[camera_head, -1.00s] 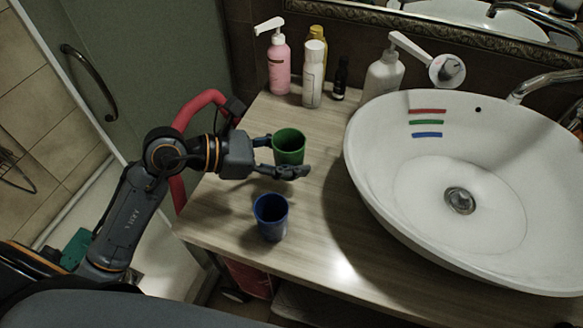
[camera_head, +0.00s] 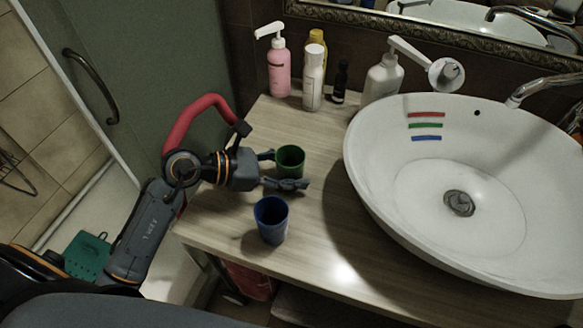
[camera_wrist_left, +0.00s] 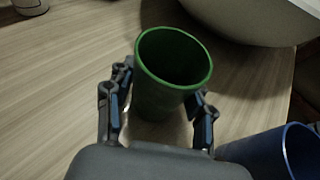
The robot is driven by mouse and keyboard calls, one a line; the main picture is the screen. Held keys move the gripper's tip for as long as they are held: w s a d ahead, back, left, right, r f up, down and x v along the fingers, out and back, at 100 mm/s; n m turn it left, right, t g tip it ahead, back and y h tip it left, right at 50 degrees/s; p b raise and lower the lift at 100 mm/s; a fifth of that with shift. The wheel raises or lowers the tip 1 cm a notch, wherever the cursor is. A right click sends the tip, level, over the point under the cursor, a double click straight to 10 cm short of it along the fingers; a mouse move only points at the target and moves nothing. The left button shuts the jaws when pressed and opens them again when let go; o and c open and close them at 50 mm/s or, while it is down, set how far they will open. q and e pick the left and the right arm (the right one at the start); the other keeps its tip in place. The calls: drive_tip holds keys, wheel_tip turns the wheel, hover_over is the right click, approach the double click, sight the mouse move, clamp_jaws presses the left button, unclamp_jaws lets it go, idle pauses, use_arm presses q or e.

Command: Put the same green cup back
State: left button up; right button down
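The green cup (camera_head: 290,160) stands upright on the wooden counter, left of the basin. My left gripper (camera_head: 286,170) is open at the cup's near left side, with one finger on either side of its near part. In the left wrist view the green cup (camera_wrist_left: 171,75) stands between and just beyond the open fingertips (camera_wrist_left: 163,88). Gaps show there, though I cannot tell whether one finger touches it. A blue cup (camera_head: 271,222) stands upright nearer the counter's front edge; it also shows at the lower right of the wrist view (camera_wrist_left: 270,154). My right gripper is not in view.
The white basin (camera_head: 375,185), with red, green and blue stripes inside, fills the right. A pink pump bottle (camera_head: 279,70), a white bottle (camera_head: 313,80), a dark small bottle (camera_head: 340,82) and a white dispenser (camera_head: 382,80) stand behind.

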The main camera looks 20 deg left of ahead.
use_arm(q)
drive_tip(key=shift+o, duration=0.9)
drive_tip(key=shift+r, duration=0.2)
drive_tip(key=shift+s+a, duration=0.15)
drive_tip(key=shift+a, duration=0.15)
drive_tip(key=b+v, duration=0.1)
drive_tip(key=v, duration=0.8)
drive_tip(key=shift+s+a+r+b, duration=0.15)
drive_tip(key=shift+s+a+b, duration=0.1)
drive_tip(key=shift+b, duration=0.1)
drive_tip(key=shift+v, duration=0.8)
drive_tip(key=shift+r, duration=0.1)
